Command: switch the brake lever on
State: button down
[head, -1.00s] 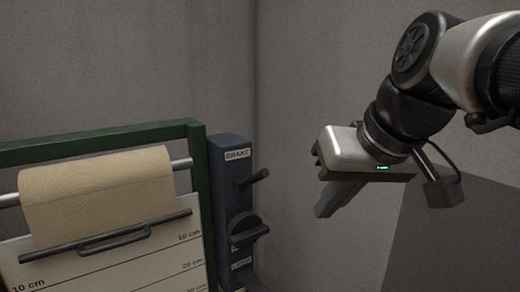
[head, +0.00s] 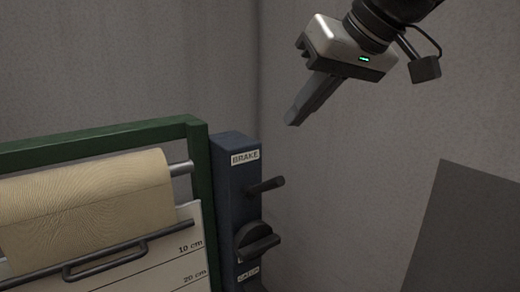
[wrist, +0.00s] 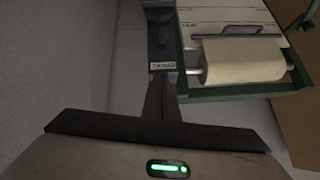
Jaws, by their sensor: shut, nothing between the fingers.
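The brake lever (head: 266,186) is a short dark handle on the blue control box (head: 229,205), just below the white BRAKE label. In the head view it sticks out to the right and tilts slightly up. My gripper (head: 291,121) is above and to the right of the box, apart from the lever, with its fingers pointing down and left. The fingers are together and hold nothing. In the wrist view my gripper's fingers (wrist: 161,116) reach toward the box's label end, and the box (wrist: 160,45) shows beyond them; the lever's position is hard to make out there.
A dark rotary knob (head: 257,241) sits below the lever. To the left, a green frame (head: 100,140) carries a tan roll (head: 85,205), a bar with a handle (head: 105,262) and a white centimetre board. A grey panel (head: 465,235) stands at the right. Walls close the back.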

send_over(263, 187)
jog(key=w+d, duration=0.1)
jog(key=d, duration=0.1)
notch_tip(263, 187, down, 7)
jog(key=s+f, duration=0.1)
jog(key=f, duration=0.1)
jog(key=shift+s+d+f, duration=0.15)
jog(key=shift+s+f, duration=0.4)
jog(key=shift+f, duration=0.2)
jog(key=shift+d, duration=0.1)
jog(key=shift+f, duration=0.1)
